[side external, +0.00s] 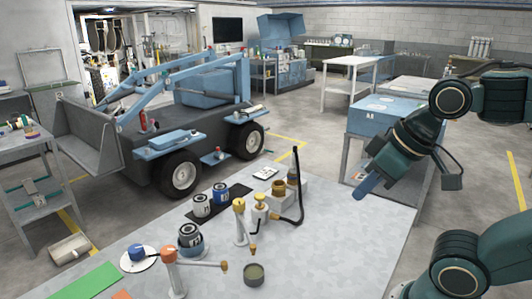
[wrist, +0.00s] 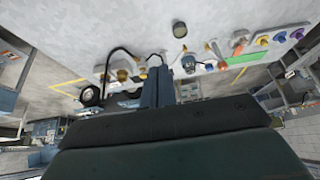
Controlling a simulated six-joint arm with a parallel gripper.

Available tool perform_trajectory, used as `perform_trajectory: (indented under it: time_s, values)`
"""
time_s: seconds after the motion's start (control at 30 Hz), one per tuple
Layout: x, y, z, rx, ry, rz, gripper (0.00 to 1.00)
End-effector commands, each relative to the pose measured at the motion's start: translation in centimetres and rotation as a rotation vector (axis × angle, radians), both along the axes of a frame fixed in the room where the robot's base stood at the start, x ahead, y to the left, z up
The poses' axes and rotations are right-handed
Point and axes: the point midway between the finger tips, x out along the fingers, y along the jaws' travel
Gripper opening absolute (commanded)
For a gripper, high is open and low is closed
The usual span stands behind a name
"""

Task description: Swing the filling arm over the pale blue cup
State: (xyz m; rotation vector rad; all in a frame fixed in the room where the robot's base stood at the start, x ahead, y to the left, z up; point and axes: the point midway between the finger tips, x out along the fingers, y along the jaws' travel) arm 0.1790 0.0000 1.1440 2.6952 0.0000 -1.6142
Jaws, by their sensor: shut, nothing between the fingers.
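Two filling arms stand on the grey table (side external: 335,235). I cannot tell which is the pale blue cup. My gripper (side external: 361,193) is shut and empty, above and right of the table items.
A pump with a black hose (side external: 301,190) stands behind the yellow-topped arm. The table's right side is clear.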

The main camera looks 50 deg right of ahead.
Motion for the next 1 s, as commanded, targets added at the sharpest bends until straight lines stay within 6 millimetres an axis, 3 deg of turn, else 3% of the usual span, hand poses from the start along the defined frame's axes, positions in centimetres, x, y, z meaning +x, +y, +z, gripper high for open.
perform_trajectory:
  time_s: [0.03,0.2,0.3,0.57,1.0]
  values:
    - [0.0,0.0,0.0,0.0,0.0,0.0,0.06]
    - [0.3,0.0,0.2,-0.001,0.004,0.002,0.39]
    - [0.9,0.0,0.6,-0.003,0.016,0.005,0.53]
    - [4.4,-0.1,2.6,-0.013,0.076,0.022,0.53]
    - [13.4,-0.4,4.6,-0.03,0.207,0.065,0.53]
